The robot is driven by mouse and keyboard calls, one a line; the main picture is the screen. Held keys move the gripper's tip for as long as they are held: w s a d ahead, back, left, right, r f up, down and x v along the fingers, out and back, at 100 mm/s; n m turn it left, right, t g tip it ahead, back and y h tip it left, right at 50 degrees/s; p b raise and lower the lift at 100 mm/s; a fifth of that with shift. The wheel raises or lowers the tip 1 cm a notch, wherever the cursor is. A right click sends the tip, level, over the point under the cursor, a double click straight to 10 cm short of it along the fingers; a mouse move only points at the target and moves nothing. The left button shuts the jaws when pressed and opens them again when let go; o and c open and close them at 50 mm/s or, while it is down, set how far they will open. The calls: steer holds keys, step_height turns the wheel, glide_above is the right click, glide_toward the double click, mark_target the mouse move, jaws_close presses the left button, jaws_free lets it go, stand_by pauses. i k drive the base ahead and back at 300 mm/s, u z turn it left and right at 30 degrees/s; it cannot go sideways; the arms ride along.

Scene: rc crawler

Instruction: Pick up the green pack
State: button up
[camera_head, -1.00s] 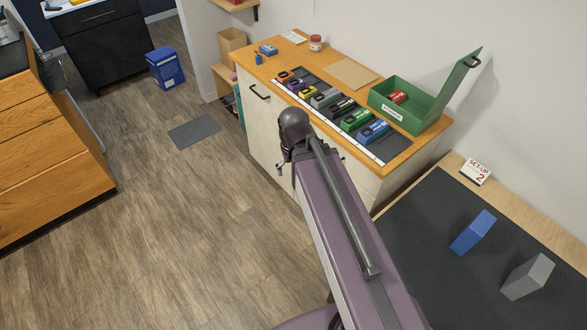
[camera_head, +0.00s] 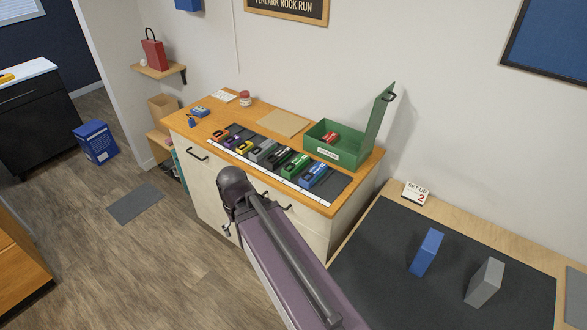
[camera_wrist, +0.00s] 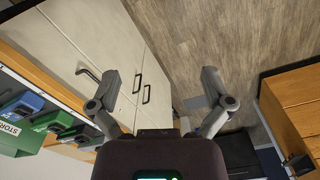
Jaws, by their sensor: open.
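The green pack (camera_head: 295,165) lies on the dark strip along the front of the wooden counter, in a row of coloured packs. It sits between a black pack (camera_head: 280,157) and a blue pack (camera_head: 314,176). In the wrist view a green pack (camera_wrist: 58,121) shows at the left edge, beside the blue one (camera_wrist: 22,105). My gripper (camera_wrist: 162,88) is open and empty, its fingers wide apart. It is clear of the packs, which lie left of it in the wrist view.
An open green box (camera_head: 338,153) with a red item inside stands behind the row, its lid raised. A cabinet with handles (camera_head: 240,190) is below the counter. A dark-topped table (camera_head: 390,275) with blue and grey blocks is at right. Open floor lies left.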

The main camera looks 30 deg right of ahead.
mark_target(292, 168)
steer(key=z, duration=0.9)
steer(key=k, duration=0.9)
steer(key=u, duration=0.2)
steer(key=i, duration=1.05)
steer(key=z, duration=0.05)
